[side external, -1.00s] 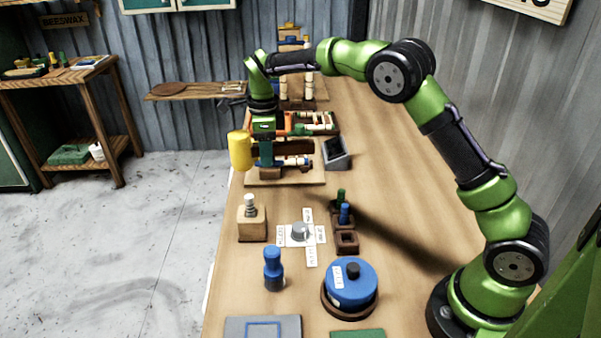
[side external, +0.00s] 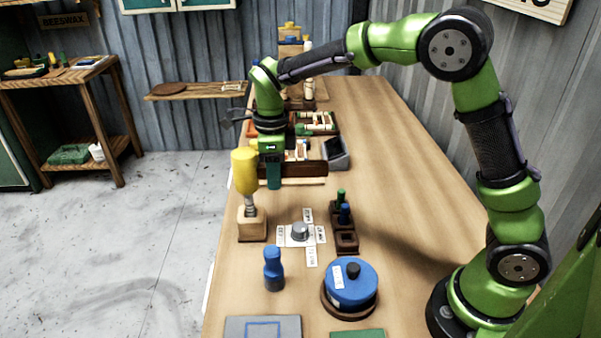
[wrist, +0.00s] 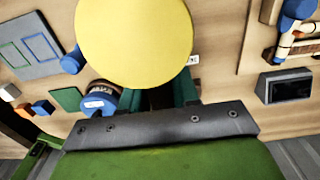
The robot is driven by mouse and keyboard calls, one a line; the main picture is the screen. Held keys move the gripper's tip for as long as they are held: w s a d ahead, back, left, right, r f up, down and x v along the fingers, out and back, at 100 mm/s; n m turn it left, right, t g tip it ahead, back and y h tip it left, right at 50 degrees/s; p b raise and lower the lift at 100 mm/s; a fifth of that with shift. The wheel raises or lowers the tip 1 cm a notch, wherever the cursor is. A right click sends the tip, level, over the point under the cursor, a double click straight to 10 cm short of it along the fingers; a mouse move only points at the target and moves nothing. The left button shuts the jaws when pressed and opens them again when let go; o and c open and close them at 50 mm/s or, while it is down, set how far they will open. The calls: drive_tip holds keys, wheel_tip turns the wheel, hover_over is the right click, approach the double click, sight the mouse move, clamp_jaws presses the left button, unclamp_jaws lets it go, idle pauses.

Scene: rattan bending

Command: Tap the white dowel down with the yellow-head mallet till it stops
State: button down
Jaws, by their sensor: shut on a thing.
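The mallet's yellow head (side external: 245,171) is in the side view, just above the pale dowel (side external: 250,207), which stands upright in a wooden block (side external: 252,226). The head's lower end meets the dowel's top in the picture; I cannot tell whether they touch. My gripper (side external: 273,183) is shut on the mallet, behind and to the right of the dowel block; the handle is mostly hidden. In the wrist view the yellow head (wrist: 135,40) fills the upper middle, in front of my gripper's teal fingers (wrist: 165,97), and hides the dowel and block.
A grey knob on a labelled white cross (side external: 300,232) sits right of the block. A dark holder with green and blue pegs (side external: 346,222) is beyond it. A blue bottle-shaped piece (side external: 273,268) and a round blue container (side external: 350,284) stand nearer. Trays with rods lie behind.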

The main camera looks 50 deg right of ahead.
drive_tip(key=shift+r, duration=0.4)
idle(0.5)
drive_tip(key=shift+f, duration=1.85)
drive_tip(key=shift+r, duration=1.75)
drive_tip(key=shift+f, duration=0.35)
